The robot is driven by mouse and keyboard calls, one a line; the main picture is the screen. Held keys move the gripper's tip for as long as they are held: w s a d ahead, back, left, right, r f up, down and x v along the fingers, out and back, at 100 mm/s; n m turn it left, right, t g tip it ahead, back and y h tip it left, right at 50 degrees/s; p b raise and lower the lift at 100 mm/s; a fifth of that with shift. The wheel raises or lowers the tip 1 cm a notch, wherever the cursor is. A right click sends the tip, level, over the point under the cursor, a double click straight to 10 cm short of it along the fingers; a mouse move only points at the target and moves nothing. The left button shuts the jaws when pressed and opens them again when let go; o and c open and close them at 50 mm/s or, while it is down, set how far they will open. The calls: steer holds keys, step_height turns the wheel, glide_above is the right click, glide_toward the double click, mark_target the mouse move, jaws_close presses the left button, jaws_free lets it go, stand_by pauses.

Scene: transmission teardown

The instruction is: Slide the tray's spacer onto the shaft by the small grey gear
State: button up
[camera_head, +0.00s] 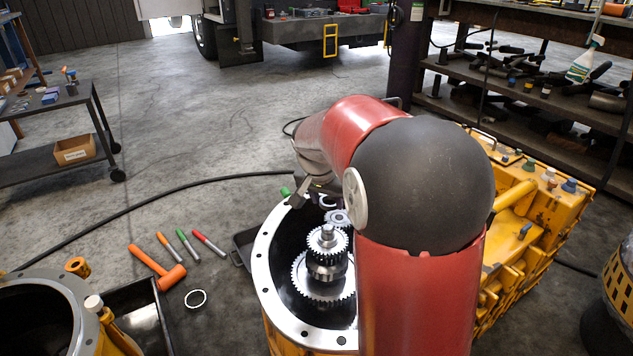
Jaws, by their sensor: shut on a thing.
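My gripper (302,193) hangs over the back rim of the round housing (266,272), partly hidden by my red and black arm. It is shut on the spacer, but the arm hides most of the hold. A pale ring (328,202) shows just right of the fingers; I cannot tell whether it is the spacer. The small grey gear (339,217) lies just in front of that ring, inside the housing. The shaft by it cannot be made out. A taller stack of gears (326,262) stands nearer. A dark tray (238,256) shows partly behind the housing's left side.
A second housing (40,300) and a black tray (140,310) stand at lower left. A yellow case (530,230) stands right. A green piece (285,191) shows beside the gripper.

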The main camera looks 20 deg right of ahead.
mark_target(326, 232)
steer(key=shift+f+b, duration=2.2)
steer(key=shift+f, duration=0.8)
steer(key=shift+s+a+b, duration=0.2)
steer(key=shift+b, duration=0.1)
steer(key=shift+f+b, duration=0.35)
steer(key=shift+f, duration=0.05)
steer(key=shift+f+b, duration=1.4)
steer(key=shift+f, duration=0.2)
steer(key=o, duration=1.6)
steer(key=shift+c, duration=0.2)
